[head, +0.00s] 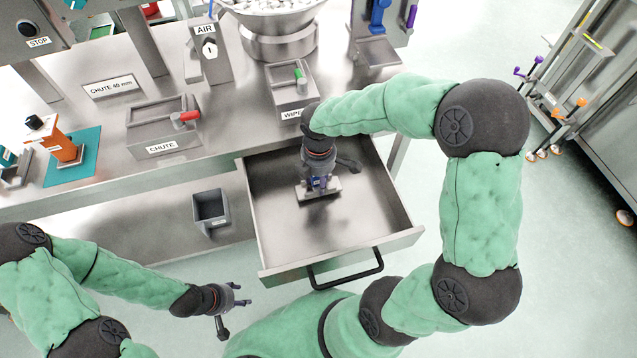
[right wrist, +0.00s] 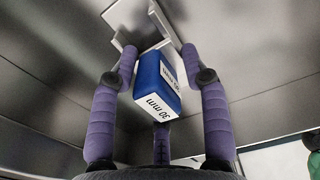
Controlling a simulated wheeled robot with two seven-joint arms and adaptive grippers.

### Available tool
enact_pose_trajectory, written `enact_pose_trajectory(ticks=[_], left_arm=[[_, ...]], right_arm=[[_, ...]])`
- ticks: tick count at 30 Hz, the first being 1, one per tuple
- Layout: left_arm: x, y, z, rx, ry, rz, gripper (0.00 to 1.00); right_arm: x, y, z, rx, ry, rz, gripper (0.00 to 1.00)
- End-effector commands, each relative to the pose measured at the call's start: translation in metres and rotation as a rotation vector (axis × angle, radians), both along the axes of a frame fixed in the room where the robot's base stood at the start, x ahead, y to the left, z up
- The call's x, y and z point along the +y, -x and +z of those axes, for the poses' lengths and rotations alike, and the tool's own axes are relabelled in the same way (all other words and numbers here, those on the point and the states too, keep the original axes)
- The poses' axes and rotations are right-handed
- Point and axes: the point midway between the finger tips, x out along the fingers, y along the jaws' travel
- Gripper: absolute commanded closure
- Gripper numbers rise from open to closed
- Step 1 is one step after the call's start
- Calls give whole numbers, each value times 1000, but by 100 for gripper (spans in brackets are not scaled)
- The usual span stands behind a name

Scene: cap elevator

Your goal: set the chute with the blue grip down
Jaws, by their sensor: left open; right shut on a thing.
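The chute with the blue grip (right wrist: 158,85) is between the purple fingers of my right gripper (right wrist: 157,62), which is shut on the grip. The grip carries "30 mm" labels, and the chute's bare metal part (right wrist: 140,22) lies beyond it. In the head view the right gripper (head: 320,180) points down inside the open drawer, with the metal part (head: 331,189) just at the drawer floor (head: 275,220). I cannot tell whether it touches the floor. My left gripper (head: 234,298) is open and empty, left of the drawer front.
The drawer's black handle (head: 345,270) faces me. On the bench are a "CHUTE" box with a red knob (head: 163,130), a "WIPE" box with a green knob (head: 290,88), an orange-handled item on a teal mat (head: 82,172) and a steel bowl (head: 278,30). A grey bin (head: 210,208) stands below.

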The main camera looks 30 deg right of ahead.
Motion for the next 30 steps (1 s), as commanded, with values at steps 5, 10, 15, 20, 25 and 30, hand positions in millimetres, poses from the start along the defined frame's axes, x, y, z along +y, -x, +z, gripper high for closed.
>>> enact_pose_trajectory(ticks=[5, 10, 15, 20, 25, 30], left_arm=[[0, 0, -7, 0, 0, 0, 48], [0, 0, -6, 0, 0, 0, 48], [0, 0, -8, 0, 0, 0, 48], [0, 0, -7, 0, 0, 0, 48], [0, 0, -7, 0, 0, 0, 48], [0, 0, -5, 0, 0, 0, 48]], right_arm=[[0, 0, -15, -1, -1, -1, 96], [0, -1, -14, -2, 0, -1, 96], [0, 0, -18, 0, 0, -1, 51], [0, 0, -17, 0, 0, -1, 30], [0, 0, -17, 0, 0, -1, 30], [0, 0, -12, -2, 0, -1, 30]])
